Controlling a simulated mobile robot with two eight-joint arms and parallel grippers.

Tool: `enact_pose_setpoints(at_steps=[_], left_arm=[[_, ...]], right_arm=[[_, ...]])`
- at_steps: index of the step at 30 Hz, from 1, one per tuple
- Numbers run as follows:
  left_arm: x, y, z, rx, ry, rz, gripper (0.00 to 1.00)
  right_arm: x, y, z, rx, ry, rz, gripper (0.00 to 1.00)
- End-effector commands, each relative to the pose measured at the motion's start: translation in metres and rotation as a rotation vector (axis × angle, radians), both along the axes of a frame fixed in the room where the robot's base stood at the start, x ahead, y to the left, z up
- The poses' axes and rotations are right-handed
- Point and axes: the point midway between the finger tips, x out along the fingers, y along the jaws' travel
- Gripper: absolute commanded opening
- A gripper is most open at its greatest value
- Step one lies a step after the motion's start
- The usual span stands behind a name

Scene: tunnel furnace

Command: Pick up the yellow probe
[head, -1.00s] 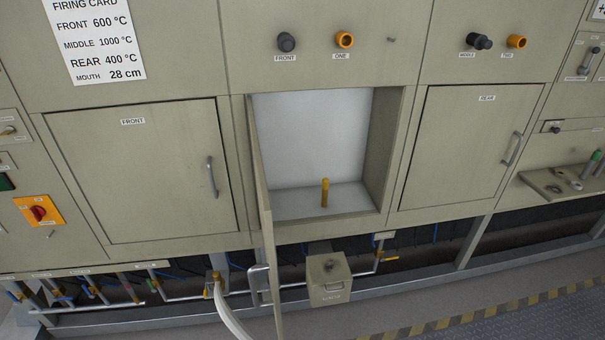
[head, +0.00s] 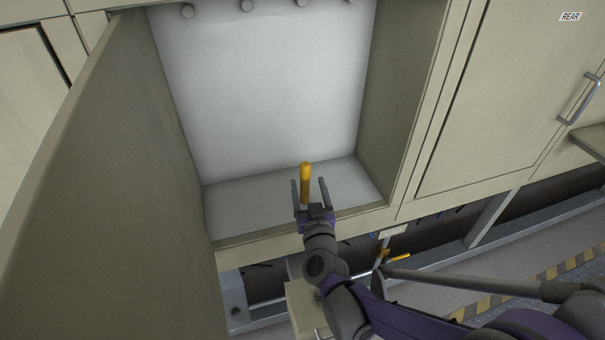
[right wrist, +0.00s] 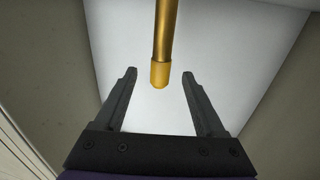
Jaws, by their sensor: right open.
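The yellow probe (head: 305,176) stands upright on the white floor of the open compartment (head: 240,209). My right gripper (head: 310,185) is open at the compartment's front, its two fingers to the left and right of the probe in the head view. In the right wrist view the probe (right wrist: 163,45) comes in from the top, and its yellow rounded end (right wrist: 160,75) shows between the open fingertips (right wrist: 160,73). I see no finger touching it. The probe's lower part is partly hidden by the gripper in the head view. My left gripper is not in view.
The compartment's open door (head: 110,190) stands at the left, close to the opening. The compartment's right side wall (head: 395,100) bounds the space on the right. A closed door with a handle (head: 580,98) is further right. Pipes and a yellow valve handle (head: 398,257) lie below the opening.

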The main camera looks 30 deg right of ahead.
Motion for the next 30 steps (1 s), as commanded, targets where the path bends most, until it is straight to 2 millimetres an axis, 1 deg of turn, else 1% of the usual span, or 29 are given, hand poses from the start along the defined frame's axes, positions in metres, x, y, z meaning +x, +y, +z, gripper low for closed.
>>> enact_pose_setpoints(at_steps=[1, 3, 6, 13, 17, 21, 24, 28, 29, 30], left_arm=[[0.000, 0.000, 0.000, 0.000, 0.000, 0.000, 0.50], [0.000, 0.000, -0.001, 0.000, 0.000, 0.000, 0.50], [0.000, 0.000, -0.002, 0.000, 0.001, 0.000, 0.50], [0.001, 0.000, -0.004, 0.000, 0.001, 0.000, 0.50], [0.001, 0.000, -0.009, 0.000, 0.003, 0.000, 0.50], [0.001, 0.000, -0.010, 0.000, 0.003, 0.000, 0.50], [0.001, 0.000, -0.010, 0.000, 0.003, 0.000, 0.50], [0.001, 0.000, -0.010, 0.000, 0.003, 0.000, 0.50], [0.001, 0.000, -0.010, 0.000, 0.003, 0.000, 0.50], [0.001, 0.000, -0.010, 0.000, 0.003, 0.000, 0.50]], right_arm=[[0.009, -0.005, 0.000, -0.001, 0.000, -0.002, 0.72], [0.019, -0.008, 0.001, -0.001, 0.000, 0.000, 0.72], [0.028, -0.011, 0.001, 0.000, 0.001, 0.002, 0.72], [0.042, -0.017, -0.001, 0.000, 0.001, 0.002, 0.72], [0.059, -0.024, -0.005, 0.000, 0.001, 0.001, 0.72], [0.077, -0.031, -0.004, 0.001, 0.002, 0.003, 0.72], [0.081, -0.032, -0.004, 0.002, 0.001, 0.004, 0.72], [0.080, -0.032, -0.004, 0.002, 0.001, 0.004, 0.72], [0.080, -0.032, -0.004, 0.002, 0.001, 0.004, 0.70], [0.080, -0.032, -0.004, 0.002, 0.001, 0.004, 0.63]])
